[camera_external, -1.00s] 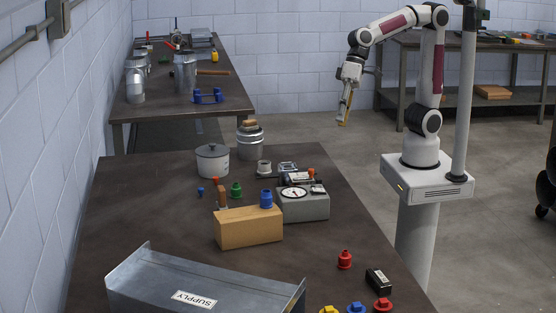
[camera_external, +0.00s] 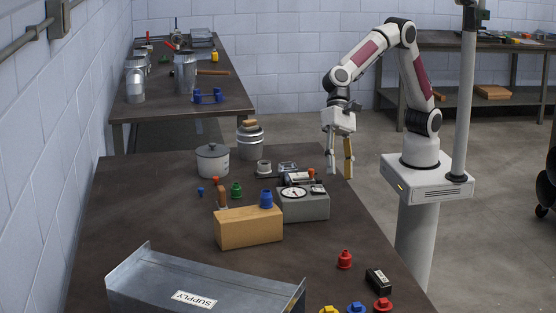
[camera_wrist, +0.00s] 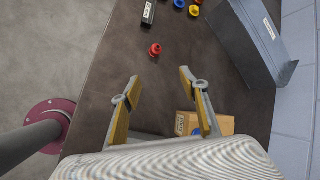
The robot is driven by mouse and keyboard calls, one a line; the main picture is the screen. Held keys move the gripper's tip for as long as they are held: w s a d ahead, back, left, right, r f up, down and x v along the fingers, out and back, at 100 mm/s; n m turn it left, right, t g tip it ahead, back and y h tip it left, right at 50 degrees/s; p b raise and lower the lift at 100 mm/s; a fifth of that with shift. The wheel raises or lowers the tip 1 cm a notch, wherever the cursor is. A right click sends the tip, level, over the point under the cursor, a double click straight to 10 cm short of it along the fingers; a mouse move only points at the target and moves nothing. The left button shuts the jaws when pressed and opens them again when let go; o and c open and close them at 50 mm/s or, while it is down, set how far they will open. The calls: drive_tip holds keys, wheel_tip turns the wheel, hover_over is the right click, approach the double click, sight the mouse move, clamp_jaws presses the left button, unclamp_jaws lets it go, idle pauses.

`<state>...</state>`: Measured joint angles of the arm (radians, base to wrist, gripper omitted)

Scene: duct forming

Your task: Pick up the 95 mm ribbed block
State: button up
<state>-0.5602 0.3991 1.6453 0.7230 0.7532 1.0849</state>
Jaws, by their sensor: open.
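I cannot tell for sure which thing is the 95 mm ribbed block; no size label is readable. The tan block also shows in the wrist view (camera_wrist: 222,125), partly behind a finger. My gripper (camera_external: 340,168) is open and empty, fingers pointing down, near the table's right edge beyond the grey dial box. In the wrist view its two yellow-faced fingers (camera_wrist: 158,78) stand apart with nothing between the tips.
A grey dial box (camera_external: 305,206) stands beside the tan block. A red piece (camera_external: 344,260) and a black box (camera_external: 378,281) lie nearer the front right. The SUPPLY tray (camera_external: 200,278) is at the front. A lidded pot (camera_external: 212,160) stands at the back. The table's left side is clear.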

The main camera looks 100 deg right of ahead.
drive_tip(key=a+f+m+g, duration=0.1)
drive_tip(key=a+f, duration=0.2)
drive_tip(key=a, duration=0.3)
drive_tip(key=a+f+m, duration=0.2)
drive_tip(key=a+f, duration=0.2)
drive_tip(key=a, duration=0.1)
drive_tip(key=m+g+y, duration=0.1)
drive_tip(key=m+y, duration=0.1)
drive_tip(key=m, duration=0.1)
approach(379, 277)
drive_tip(key=shift+a+f, duration=0.2)
drive_tip(key=shift+a, duration=0.1)
drive_tip(key=shift+x, duration=1.3)
drive_tip(key=shift+f, duration=0.1)
drive_tip(key=shift+x, duration=2.55)
drive_tip(key=shift+c, duration=0.3)
clamp_jaws()
